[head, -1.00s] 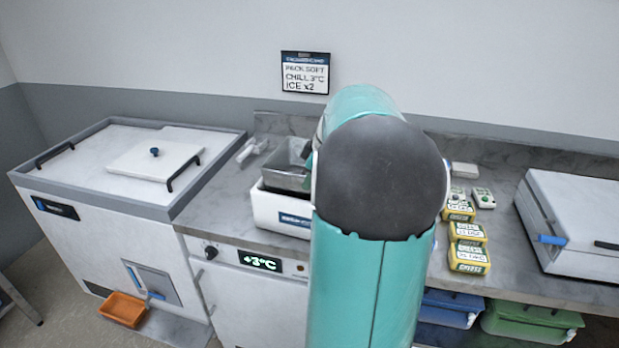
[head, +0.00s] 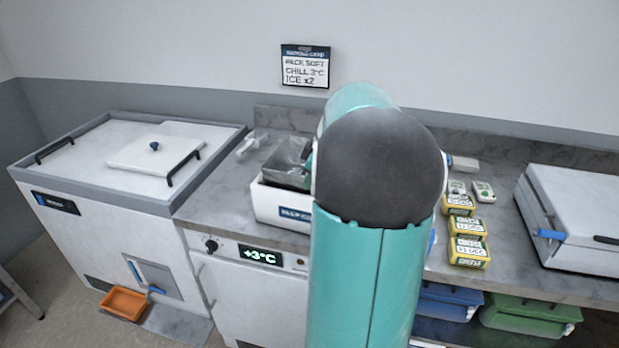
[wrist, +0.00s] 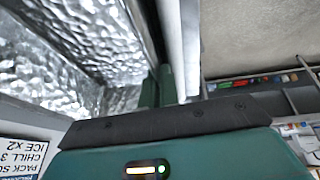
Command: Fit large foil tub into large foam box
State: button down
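The large foil tub (head: 287,162) is a shiny silver, crinkled container. It sits tilted over the white large foam box (head: 277,205), its lower part hidden by the box's front wall. The tub's right side is hidden behind my arm. In the wrist view the foil (wrist: 75,45) fills the upper left. My gripper's green fingers (wrist: 158,87) are close together at the tub's edge and appear shut on its wall. A pale strip (wrist: 184,50), perhaps the foam box's wall, runs beside the fingers. I cannot tell how deep the tub sits in the box.
A white chest with a lid (head: 155,155) stands left of the counter. Several yellow-labelled packs (head: 467,225) lie right of my arm. A closed white case (head: 575,220) is farther right. Blue and green bins (head: 530,318) sit below. A wall card (head: 305,66) hangs behind.

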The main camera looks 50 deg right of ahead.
jog(key=c, duration=1.2)
grip_release()
jog(key=shift+o, duration=0.2)
jog(key=shift+r, duration=4.5)
